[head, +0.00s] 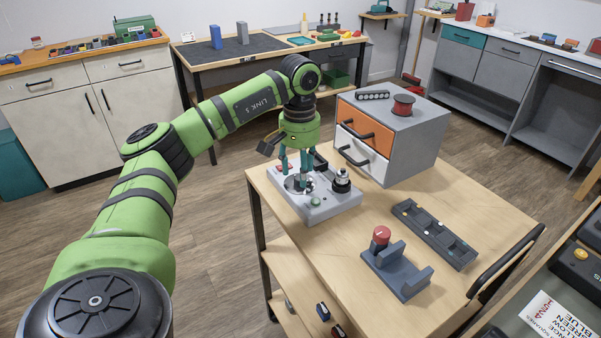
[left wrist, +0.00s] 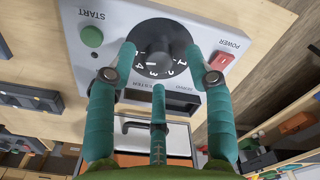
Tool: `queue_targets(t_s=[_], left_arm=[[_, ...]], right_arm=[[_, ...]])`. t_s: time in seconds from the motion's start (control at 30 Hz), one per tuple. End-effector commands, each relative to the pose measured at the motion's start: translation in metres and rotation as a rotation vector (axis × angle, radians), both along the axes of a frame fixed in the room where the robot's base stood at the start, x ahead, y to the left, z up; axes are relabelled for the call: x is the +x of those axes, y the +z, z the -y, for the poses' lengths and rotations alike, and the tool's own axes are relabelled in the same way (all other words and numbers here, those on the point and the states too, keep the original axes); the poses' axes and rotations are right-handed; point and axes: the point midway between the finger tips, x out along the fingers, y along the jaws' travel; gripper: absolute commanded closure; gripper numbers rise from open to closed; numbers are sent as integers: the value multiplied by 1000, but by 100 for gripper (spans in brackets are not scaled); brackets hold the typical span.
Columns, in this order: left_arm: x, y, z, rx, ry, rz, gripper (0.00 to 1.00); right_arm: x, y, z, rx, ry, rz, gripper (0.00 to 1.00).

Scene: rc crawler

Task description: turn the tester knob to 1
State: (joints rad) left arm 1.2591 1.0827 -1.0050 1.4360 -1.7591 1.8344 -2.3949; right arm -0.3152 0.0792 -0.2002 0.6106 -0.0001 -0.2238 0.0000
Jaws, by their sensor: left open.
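A green START button (left wrist: 92,36) and a red POWER switch (left wrist: 222,61) flank the knob. My left gripper (head: 297,178) points down over the tester. In the left wrist view its teal fingers (left wrist: 159,62) are spread, with one on each side of the knob and a third below it. Whether they touch it I cannot tell. My right gripper is out of view.
A grey drawer box (head: 412,135) with orange and white fronts stands right behind the tester. A black-topped post (head: 341,180) rises at the tester's right. A blue-grey stand with a red-topped part (head: 398,272) and a dark tray (head: 433,233) lie further right.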

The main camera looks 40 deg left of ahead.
Motion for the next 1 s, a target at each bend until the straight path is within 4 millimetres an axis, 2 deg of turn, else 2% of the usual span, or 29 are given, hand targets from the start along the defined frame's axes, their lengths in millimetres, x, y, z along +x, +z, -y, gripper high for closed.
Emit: queue_targets(t_s=[0.2, 0.43, 0.47, 0.5, 0.57, 1.0], left_arm=[[0, -15, 0, 0, 0, 0, 48], [0, -15, 0, 0, 1, 1, 48], [0, -15, 0, 0, 1, 1, 60], [0, -15, 0, 0, 1, 1, 76], [0, -15, 0, 0, 1, 1, 100], [0, -15, 0, 0, 43, -1, 100]], right_arm=[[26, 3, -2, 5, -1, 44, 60], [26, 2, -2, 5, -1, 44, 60], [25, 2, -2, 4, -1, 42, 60], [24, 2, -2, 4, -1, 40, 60], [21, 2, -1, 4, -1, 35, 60], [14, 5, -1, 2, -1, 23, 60]])
